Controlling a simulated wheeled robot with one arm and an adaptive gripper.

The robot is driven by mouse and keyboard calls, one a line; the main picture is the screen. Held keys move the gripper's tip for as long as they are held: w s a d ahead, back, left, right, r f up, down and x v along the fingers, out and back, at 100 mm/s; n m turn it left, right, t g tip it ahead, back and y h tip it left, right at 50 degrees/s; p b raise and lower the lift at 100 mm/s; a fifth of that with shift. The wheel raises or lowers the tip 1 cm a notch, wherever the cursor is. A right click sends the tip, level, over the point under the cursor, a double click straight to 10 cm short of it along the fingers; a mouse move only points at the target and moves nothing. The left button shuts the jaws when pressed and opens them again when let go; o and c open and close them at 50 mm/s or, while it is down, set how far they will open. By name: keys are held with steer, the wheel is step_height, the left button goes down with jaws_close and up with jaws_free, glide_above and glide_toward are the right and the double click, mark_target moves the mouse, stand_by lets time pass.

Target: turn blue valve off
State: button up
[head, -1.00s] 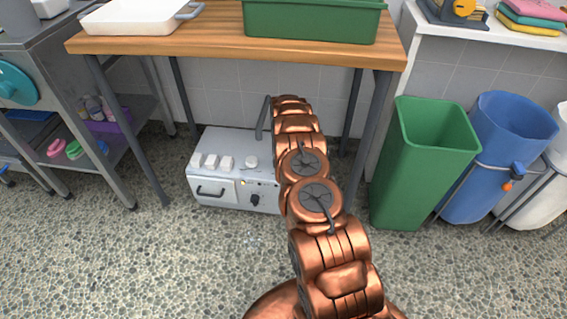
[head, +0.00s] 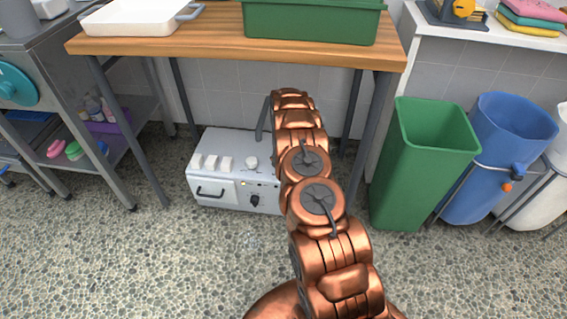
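A teal-blue round disc (head: 17,83), possibly the blue valve, is on the grey metal bench at the left edge of the head view. Its left side is cut off by the picture edge, and I cannot tell its turn position. My copper arm reaches forward in the middle of the view, in front of a white box-shaped machine (head: 215,189). My gripper is not visible; the arm's far end hides whatever is beyond it. The arm is well to the right of the teal disc.
A wooden-topped table (head: 230,46) stands above the machine, holding a white tray (head: 130,22) and a green tub (head: 312,24). A green bin (head: 425,165) and a blue bin (head: 508,140) stand at right. The pebbled floor at front left is clear.

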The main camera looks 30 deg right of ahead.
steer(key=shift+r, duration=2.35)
